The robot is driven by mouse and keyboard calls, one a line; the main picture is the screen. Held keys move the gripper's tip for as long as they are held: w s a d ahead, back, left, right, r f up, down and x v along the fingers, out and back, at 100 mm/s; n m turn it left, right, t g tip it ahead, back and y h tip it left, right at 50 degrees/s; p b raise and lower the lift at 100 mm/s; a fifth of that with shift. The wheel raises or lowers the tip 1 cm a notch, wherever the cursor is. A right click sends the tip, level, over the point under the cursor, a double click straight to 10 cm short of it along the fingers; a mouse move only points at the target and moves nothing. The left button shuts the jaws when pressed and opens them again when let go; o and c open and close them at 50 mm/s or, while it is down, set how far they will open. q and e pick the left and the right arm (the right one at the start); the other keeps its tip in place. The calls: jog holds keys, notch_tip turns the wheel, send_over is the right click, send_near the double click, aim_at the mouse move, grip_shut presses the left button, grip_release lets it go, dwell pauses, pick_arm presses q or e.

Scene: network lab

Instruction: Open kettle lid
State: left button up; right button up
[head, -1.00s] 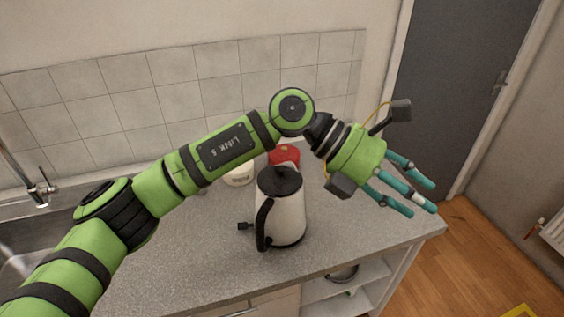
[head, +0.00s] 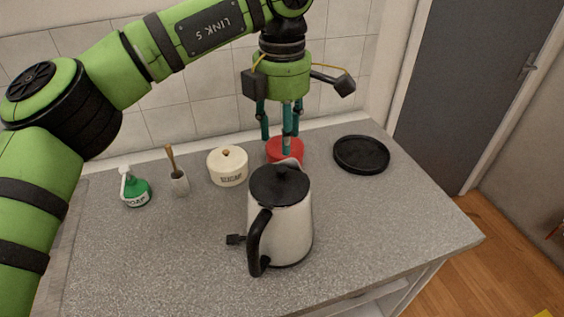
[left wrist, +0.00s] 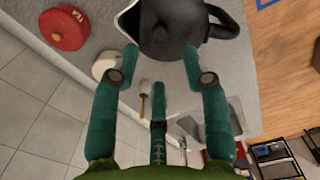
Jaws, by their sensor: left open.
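The white kettle (head: 284,230) stands upright on the grey counter, with its black handle toward the front left. Its black lid (head: 279,184) with a small knob sits on top and looks shut. The lid also shows in the left wrist view (left wrist: 166,32), at the top between the fingers. My left gripper (head: 281,135) points down, open and empty, above and behind the kettle in the head view. Its teal fingers (left wrist: 158,75) are spread in the left wrist view and appear apart from the lid. My right gripper is not in view.
A sugar jar (head: 227,168), a brush holder (head: 180,184) and a green soap bottle (head: 136,191) stand to the left. A black round tray (head: 361,154) lies at right. The front right counter is clear.

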aim_at(282, 168)
pick_arm(q)
notch_tip(282, 168, down, 4)
jog(key=shift+r+p, duration=0.2)
jog(key=shift+p, duration=0.6)
notch_tip(282, 168, down, 3)
jog(key=shift+r+p, duration=0.1)
jog(key=shift+p, duration=0.4)
jog(key=shift+f, duration=0.3)
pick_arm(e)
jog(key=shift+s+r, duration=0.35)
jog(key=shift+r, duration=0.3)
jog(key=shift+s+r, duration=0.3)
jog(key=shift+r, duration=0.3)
pick_arm(q)
jog(key=shift+c, duration=0.4)
